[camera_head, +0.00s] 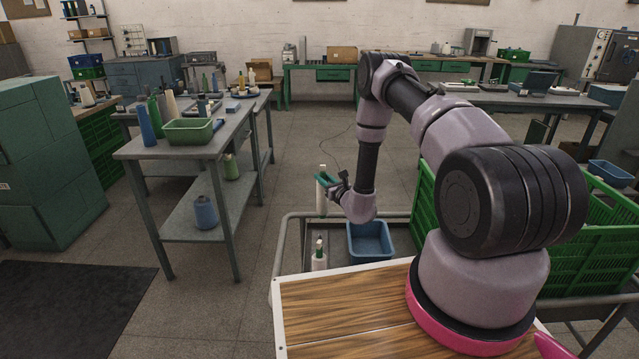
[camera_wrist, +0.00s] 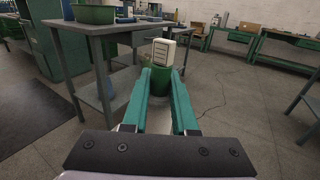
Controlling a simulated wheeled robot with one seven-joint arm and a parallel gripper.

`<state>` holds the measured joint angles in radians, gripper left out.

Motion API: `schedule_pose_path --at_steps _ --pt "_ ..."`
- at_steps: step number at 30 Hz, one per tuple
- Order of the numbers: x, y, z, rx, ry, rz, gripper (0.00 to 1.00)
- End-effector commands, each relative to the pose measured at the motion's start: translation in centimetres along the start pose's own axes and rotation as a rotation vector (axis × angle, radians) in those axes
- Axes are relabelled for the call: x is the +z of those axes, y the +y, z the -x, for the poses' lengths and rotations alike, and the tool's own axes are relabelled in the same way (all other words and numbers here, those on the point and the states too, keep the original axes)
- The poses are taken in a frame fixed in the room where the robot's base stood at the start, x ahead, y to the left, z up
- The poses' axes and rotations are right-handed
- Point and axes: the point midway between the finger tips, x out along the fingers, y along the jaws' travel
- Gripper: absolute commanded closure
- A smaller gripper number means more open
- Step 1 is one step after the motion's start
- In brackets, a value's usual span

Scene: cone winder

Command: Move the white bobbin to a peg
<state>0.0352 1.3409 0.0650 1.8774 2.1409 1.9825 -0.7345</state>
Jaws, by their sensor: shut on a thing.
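The white bobbin (camera_head: 321,200) is upright in my gripper (camera_head: 325,181), its body showing above and below the teal fingers. It hangs in the air above the front of the wheeled cart. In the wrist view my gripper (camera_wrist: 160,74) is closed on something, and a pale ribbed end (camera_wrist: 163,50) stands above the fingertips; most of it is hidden. On the grey table at left stand a blue bobbin (camera_head: 145,126), green ones and a white one (camera_head: 171,104). I cannot tell which pegs are free.
The grey table (camera_head: 175,147) has a green bin (camera_head: 188,131) on top and bobbins on its lower shelf (camera_head: 220,212). Another white bobbin (camera_head: 319,262) stands in the cart beside a blue bin (camera_head: 370,240). Green crates (camera_head: 590,258) are at right. Floor between cart and table is clear.

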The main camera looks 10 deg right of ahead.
Motion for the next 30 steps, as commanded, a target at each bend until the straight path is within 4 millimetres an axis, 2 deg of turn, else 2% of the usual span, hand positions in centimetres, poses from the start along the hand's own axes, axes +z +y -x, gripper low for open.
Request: schedule_pose_path --at_steps 3,18,30 --pt "-1.7 0.7 -0.6 0.033 -0.001 0.003 1.00" --pt "-5.5 0.9 -0.7 0.044 0.000 0.004 1.00" --pt "-5.8 0.9 -0.7 0.043 -0.001 0.003 1.00"
